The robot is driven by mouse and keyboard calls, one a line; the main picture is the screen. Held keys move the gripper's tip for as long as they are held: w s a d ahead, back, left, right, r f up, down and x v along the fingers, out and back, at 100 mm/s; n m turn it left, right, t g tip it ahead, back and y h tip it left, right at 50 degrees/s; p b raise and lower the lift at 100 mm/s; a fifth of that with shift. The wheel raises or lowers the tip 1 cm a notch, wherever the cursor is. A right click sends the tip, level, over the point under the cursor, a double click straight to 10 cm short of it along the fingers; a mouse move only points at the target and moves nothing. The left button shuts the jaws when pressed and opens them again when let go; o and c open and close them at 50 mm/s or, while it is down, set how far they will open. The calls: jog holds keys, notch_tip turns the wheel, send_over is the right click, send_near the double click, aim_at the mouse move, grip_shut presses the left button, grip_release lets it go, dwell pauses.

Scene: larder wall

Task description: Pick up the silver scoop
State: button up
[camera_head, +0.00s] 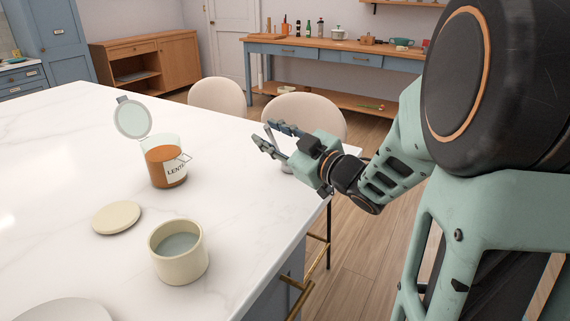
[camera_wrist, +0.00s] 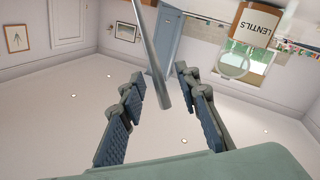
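A slim silver handle, apparently the silver scoop's (camera_wrist: 152,50), runs between my gripper's two fingers in the wrist view. Its bowl is out of that frame, and little of the scoop can be made out in the head view. My gripper (camera_wrist: 160,100) is open around the handle, with gaps showing on both sides. In the head view my gripper (camera_head: 268,138) reaches left over the right edge of the white counter (camera_head: 75,150).
An open lentils jar (camera_head: 166,168) with its lid tilted back stands left of my gripper; it also shows inverted in the wrist view (camera_wrist: 255,25). A cream pot (camera_head: 180,265) and round lid (camera_head: 117,218) are nearer. Chairs (camera_head: 218,96) stand behind the counter.

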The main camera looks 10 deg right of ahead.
grip_shut()
jog(key=shift+r, duration=0.15)
